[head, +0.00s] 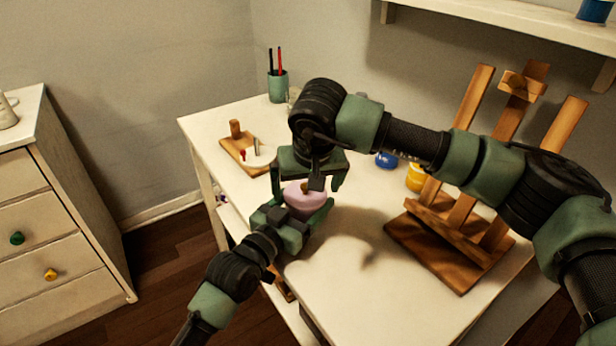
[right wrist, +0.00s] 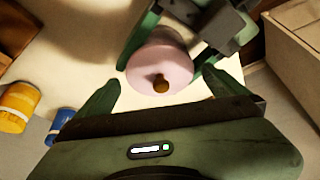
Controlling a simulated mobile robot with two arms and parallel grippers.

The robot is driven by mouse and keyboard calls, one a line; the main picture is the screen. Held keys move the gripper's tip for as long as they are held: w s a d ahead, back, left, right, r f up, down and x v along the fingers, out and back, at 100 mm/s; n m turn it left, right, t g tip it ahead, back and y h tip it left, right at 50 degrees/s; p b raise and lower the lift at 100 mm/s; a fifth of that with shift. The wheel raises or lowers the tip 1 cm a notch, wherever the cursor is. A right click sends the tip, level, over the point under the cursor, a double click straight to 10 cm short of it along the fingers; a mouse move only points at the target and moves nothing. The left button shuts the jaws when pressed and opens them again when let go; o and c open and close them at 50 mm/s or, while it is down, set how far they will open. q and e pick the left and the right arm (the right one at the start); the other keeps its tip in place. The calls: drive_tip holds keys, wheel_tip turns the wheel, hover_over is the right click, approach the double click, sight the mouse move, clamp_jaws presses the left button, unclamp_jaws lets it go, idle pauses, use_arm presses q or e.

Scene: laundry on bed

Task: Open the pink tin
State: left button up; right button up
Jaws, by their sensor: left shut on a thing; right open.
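My right gripper (head: 305,184) is open above the tin. Its two fingers (right wrist: 155,90) lie to either side of the lid, with the knob between them. I cannot tell how far above the lid they are.
A wooden easel (head: 465,190) stands at the right of the table (head: 350,285). Yellow (head: 415,177) and blue (head: 386,160) paint jars stand behind the right arm. A wooden board (head: 245,155) and a green pen cup (head: 278,86) are at the back left. The front middle is clear.

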sight(306, 197)
drive_tip(key=shift+f, duration=0.2)
drive_tip(key=shift+w, duration=0.1)
drive_tip(key=c, duration=1.5)
drive_tip(key=shift+r, duration=0.25)
drive_tip(key=shift+r, duration=0.9)
drive_tip(key=shift+r, duration=0.1)
drive_tip(key=shift+r, duration=1.95)
use_arm(q)
drive_tip(key=o, duration=2.2)
drive_tip(key=shift+c, duration=0.2)
